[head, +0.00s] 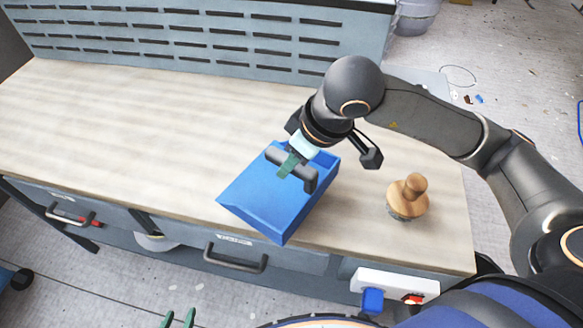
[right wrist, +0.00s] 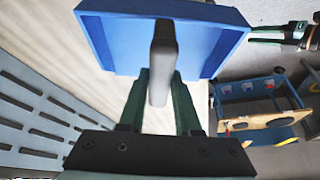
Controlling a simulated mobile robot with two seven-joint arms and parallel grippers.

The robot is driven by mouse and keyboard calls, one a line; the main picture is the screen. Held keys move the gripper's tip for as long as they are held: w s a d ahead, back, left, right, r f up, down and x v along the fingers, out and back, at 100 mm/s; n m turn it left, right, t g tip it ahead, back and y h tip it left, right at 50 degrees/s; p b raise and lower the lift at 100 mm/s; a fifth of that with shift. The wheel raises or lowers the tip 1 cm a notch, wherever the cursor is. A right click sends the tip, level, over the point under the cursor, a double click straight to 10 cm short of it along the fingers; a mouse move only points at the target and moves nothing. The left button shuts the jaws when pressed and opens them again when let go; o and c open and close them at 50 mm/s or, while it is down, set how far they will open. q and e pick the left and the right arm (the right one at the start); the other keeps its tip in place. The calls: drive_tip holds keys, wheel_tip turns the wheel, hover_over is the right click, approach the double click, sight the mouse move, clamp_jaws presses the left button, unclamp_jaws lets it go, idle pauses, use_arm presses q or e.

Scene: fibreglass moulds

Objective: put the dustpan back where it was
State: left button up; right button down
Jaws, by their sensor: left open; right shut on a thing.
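The blue dustpan (head: 265,200) is at the front edge of the workbench in the head view, its lip toward the front left and partly past the edge. I cannot tell whether it touches the top. My right gripper (head: 289,165) is shut on its dark handle. In the right wrist view the green fingers (right wrist: 160,95) stand on both sides of the grey handle, with the blue pan (right wrist: 110,35) beyond. My left gripper (head: 179,319) shows only its green fingertips at the bottom of the head view, apart and empty, in front of the bench.
A wooden-knobbed brush (head: 408,197) stands on the workbench (head: 120,120) right of the dustpan. A slotted grey panel (head: 180,40) runs along the back. Drawers with handles (head: 235,258) and a white socket box (head: 395,285) are on the front. The bench's left and middle are clear.

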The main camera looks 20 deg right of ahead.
sight(292, 193)
wheel_tip(292, 193, down, 3)
drive_tip(key=shift+w+f+p, duration=0.15)
drive_tip(key=shift+f+p, duration=0.05)
drive_tip(key=shift+p, duration=0.25)
drive_tip(key=shift+f, duration=0.1)
drive_tip(key=shift+f+b, duration=0.15)
drive_tip(key=shift+b, duration=0.2)
drive_tip(key=c, duration=0.6)
unclamp_jaws()
drive_tip(key=shift+r+p, duration=0.35)
drive_tip(key=shift+r, duration=0.2)
drive_tip(key=v, duration=1.1)
drive_tip(key=shift+d+r, duration=0.1)
drive_tip(key=shift+r, duration=0.05)
